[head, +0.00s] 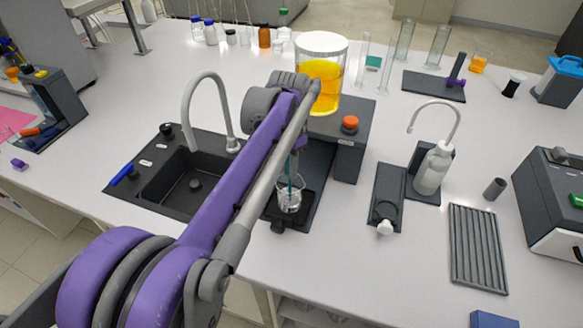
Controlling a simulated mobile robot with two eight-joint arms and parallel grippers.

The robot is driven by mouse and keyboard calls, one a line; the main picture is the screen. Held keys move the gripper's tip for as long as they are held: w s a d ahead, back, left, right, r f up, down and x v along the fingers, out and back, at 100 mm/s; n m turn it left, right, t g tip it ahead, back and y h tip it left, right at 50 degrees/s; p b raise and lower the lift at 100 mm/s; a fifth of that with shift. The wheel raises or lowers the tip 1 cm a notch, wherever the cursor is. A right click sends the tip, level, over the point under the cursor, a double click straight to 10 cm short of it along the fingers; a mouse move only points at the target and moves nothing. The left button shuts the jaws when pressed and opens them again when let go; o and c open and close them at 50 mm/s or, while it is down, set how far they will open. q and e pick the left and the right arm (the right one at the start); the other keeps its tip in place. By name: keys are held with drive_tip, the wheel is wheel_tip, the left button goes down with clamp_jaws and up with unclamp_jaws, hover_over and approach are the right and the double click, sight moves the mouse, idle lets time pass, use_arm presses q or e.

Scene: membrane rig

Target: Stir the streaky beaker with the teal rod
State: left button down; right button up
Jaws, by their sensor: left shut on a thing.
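My left arm reaches in from the lower left, and its gripper (294,152) points down above the beaker, mostly hidden behind my own forearm. The gripper is shut on the teal rod (290,179), which stands roughly upright. The rod's lower part is inside the small clear glass beaker (289,202). The beaker stands on a dark plate at the front of the rig with the orange-filled vessel. Whether its contents look streaky is too small to tell. My right gripper is not in view.
Behind the beaker stands the large vessel of orange liquid (327,75) on a dark stand (352,150) with an orange knob. A black sink (170,185) with a tall faucet is at left. A wash bottle (433,168) and a ribbed grey tray (477,248) are at right.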

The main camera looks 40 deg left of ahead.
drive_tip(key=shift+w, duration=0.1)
use_arm(q)
drive_tip(key=shift+r+p, duration=0.45)
drive_tip(key=shift+r, duration=0.4)
wheel_tip(320, 180, up, 2)
drive_tip(key=shift+w+p, duration=0.15)
drive_tip(key=shift+p, duration=0.35)
drive_tip(key=shift+r+p, duration=0.9)
drive_tip(key=shift+r, duration=2.2)
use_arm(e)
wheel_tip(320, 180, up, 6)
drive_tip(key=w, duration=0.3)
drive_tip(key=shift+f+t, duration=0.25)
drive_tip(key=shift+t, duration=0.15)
